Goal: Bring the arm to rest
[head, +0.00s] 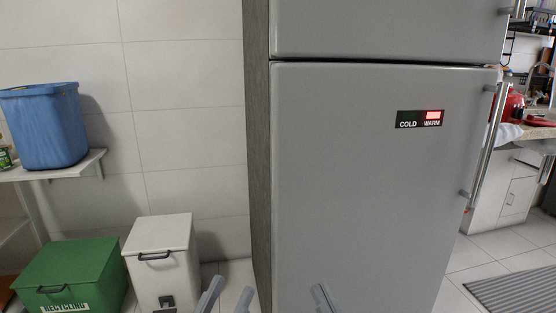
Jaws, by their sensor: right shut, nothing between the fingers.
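My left gripper (227,298) shows at the bottom edge, left of centre. Its two grey fingertips stand apart with a gap between them, and nothing shows in the gap. My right gripper (322,296) shows at the bottom edge, right of it, in front of the fridge door. Its fingers are together and hold nothing. The rest of both arms is out of the picture.
A grey fridge (370,190) with a COLD/WARM panel (420,119) fills the middle. A white bin (161,262) and a green recycling bin (75,270) stand at left, below a blue bin (45,128) on a shelf. Open floor and a striped mat (515,288) lie at right.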

